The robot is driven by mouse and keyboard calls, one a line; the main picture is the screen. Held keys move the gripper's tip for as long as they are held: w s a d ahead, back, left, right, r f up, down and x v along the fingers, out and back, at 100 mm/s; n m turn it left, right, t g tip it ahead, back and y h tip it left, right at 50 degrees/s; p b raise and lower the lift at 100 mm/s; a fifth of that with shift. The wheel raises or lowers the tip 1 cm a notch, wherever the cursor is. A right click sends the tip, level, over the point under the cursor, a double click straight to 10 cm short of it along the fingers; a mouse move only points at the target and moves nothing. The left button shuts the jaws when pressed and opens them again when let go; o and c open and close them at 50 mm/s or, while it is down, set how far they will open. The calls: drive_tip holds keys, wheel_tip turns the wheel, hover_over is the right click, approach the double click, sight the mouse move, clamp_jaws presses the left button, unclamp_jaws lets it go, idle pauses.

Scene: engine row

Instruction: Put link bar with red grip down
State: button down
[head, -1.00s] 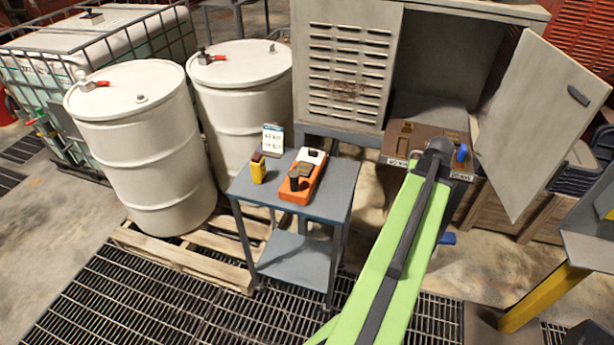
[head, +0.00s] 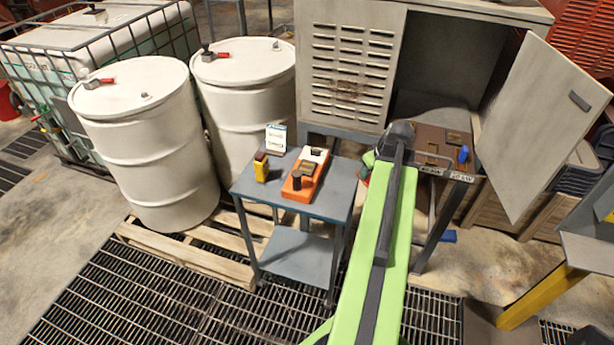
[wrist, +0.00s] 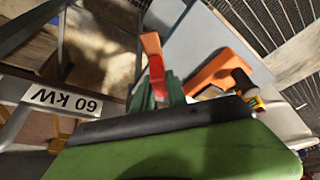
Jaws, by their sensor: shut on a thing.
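The link bar's red grip (wrist: 153,62) stands up between the green fingers of my gripper (wrist: 156,92) in the wrist view. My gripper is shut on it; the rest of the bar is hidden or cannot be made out. In the head view my gripper (head: 368,165) is mostly hidden behind my arm, just right of the small grey-blue table (head: 334,205). In the wrist view the tabletop (wrist: 203,42) lies beyond the red grip. An orange and white device (head: 303,175) with a dark knob rests on the table; it also shows in the wrist view (wrist: 222,70).
A yellow block (head: 261,171) and a white card (head: 276,138) stand on the table's left part. The table's front right top is clear. An open cabinet (head: 345,70) with a brown panel (head: 450,145) and its swung door (head: 535,125) are behind and right. White drums (head: 145,140) stand left.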

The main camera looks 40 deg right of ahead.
drive_tip(key=w+a+f+b, duration=0.1)
drive_tip(key=w+f+b, duration=0.1)
drive_tip(key=w, duration=0.1)
drive_tip(key=w+a+f+b, duration=0.1)
drive_tip(key=w+f+b, duration=0.1)
drive_tip(key=w, duration=0.2)
drive_tip(key=w+a+f+b, duration=0.1)
drive_tip(key=w+f+b, duration=0.1)
drive_tip(key=w+f, duration=0.1)
drive_tip(key=shift+w+a, duration=0.25)
drive_tip(key=shift+a, duration=0.05)
drive_tip(key=shift+w+r, duration=0.1)
drive_tip(key=shift+w, duration=0.05)
wheel_tip(320, 180, down, 4)
drive_tip(key=b, duration=0.4)
drive_tip(key=shift+f+b, duration=0.2)
drive_tip(key=shift+b, duration=0.1)
drive_tip(key=shift+r, duration=0.25)
drive_tip(key=shift+f, duration=0.25)
drive_tip(key=c, duration=1.3)
unclamp_jaws()
drive_tip(key=shift+r, duration=0.15)
drive_tip(key=p+v, duration=1.1)
drive_tip(key=v, duration=0.1)
drive_tip(key=shift+a+p, duration=0.1)
drive_tip(key=shift+p, duration=0.2)
